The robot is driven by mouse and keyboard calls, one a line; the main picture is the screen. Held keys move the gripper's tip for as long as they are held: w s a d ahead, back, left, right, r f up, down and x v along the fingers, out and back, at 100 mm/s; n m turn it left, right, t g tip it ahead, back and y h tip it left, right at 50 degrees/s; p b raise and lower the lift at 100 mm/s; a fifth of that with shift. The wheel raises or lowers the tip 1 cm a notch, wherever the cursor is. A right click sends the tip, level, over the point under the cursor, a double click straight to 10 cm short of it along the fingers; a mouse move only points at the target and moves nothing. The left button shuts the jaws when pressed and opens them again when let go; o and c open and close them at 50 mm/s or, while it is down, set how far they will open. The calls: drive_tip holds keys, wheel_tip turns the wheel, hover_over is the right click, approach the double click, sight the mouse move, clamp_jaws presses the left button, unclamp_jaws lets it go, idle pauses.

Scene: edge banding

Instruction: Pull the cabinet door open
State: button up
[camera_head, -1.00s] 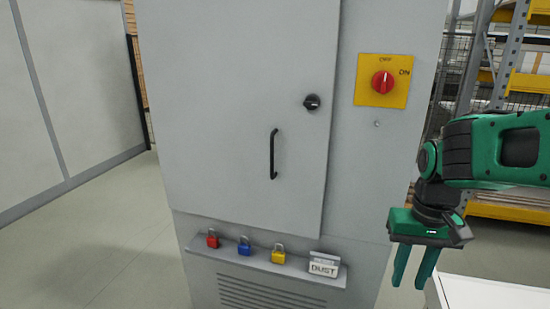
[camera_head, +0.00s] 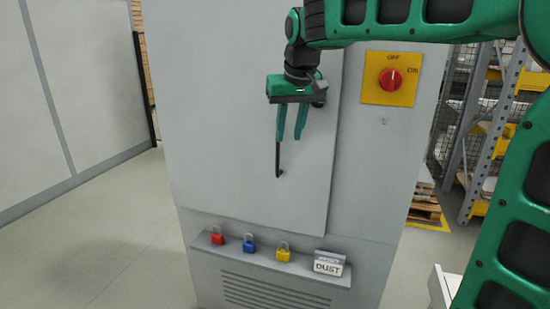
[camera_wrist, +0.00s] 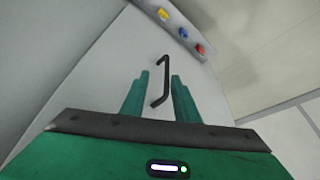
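The grey cabinet door (camera_head: 230,150) looks closed, flush with the cabinet front. Its black vertical bar handle (camera_head: 278,165) shows only its lower part in the head view, as my gripper covers the top. My gripper (camera_head: 290,138) points down in front of the handle's upper part, fingers apart. In the wrist view the handle (camera_wrist: 164,82) lies between and beyond the two green fingertips (camera_wrist: 160,76). I cannot tell how far the fingers are from the door. The black knob seen earlier is hidden behind my gripper.
A red rotary switch (camera_head: 390,79) on a yellow plate is right of the door. Below the door, a ledge (camera_head: 215,245) carries red, blue and yellow padlocks and a DUST tag (camera_head: 328,264). Open floor (camera_head: 100,255) lies to the left; shelving (camera_head: 490,130) stands at right.

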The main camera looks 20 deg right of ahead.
sight(278, 150)
drive_tip(key=x, duration=0.3)
drive_tip(key=w+a+x, duration=0.1)
drive_tip(key=x, duration=0.6)
drive_tip(key=shift+w+a, duration=0.25)
drive_tip(key=shift+w, duration=0.1)
drive_tip(key=shift+r, duration=0.1)
drive_tip(key=shift+c, duration=0.3)
